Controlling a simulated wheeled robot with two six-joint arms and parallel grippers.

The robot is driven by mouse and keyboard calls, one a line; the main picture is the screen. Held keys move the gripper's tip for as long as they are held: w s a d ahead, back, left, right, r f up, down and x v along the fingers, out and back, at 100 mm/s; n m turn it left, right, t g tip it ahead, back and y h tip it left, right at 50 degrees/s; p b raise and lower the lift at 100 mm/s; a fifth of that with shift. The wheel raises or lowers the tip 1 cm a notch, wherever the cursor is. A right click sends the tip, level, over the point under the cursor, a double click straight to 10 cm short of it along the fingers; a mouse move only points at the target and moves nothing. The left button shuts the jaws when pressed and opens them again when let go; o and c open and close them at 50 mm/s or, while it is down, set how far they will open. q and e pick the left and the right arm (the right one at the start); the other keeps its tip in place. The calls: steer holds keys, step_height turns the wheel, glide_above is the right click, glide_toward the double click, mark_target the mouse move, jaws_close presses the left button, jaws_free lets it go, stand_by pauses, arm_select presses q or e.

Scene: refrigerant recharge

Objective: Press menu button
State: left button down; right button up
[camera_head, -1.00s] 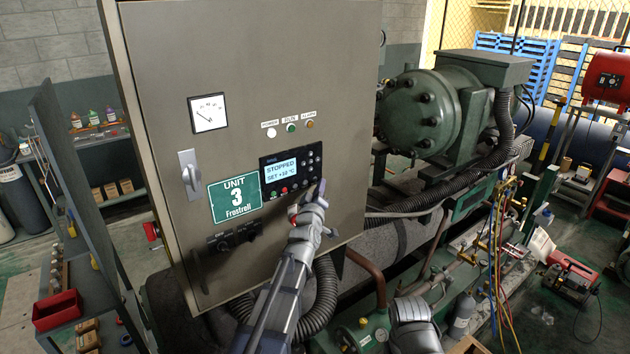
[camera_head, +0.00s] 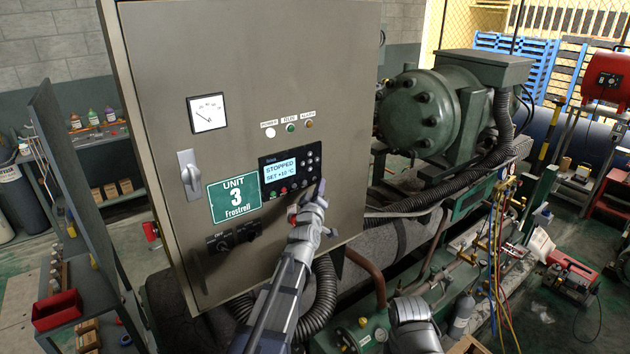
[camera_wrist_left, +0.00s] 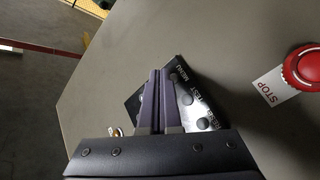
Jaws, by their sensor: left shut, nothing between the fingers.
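The black controller (camera_head: 290,172) is on the grey cabinet door; its display reads STOPPED, SET +10 °C. My left gripper (camera_head: 321,184) is shut and empty, its tips at the controller's lower right edge. In the left wrist view, the shut fingers (camera_wrist_left: 160,95) lie over part of the controller face (camera_wrist_left: 195,98). The MENU label (camera_wrist_left: 183,68) shows just beside the fingertips, with a round dark button (camera_wrist_left: 173,78) close to them. I cannot tell whether the tips touch the button. My right gripper is not in view.
A red STOP button (camera_wrist_left: 304,68) sits on the door beside my left gripper. A green compressor (camera_head: 425,108) and hoses stand to the right.

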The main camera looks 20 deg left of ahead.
arm_select(q)
steer(key=shift+w, duration=0.1)
stand_by(0.4)
steer(key=shift+w+a, duration=0.2)
steer(key=shift+a, duration=0.1)
steer(key=shift+w+a, duration=0.2)
steer(key=shift+a, duration=0.1)
stand_by(0.6)
steer(key=shift+s+d, duration=0.5)
steer(key=shift+d, duration=0.15)
stand_by(0.3)
steer(key=s+d, duration=0.1)
steer(key=d, duration=0.1)
steer(key=s+d, duration=0.2)
stand_by(0.4)
stand_by(0.5)
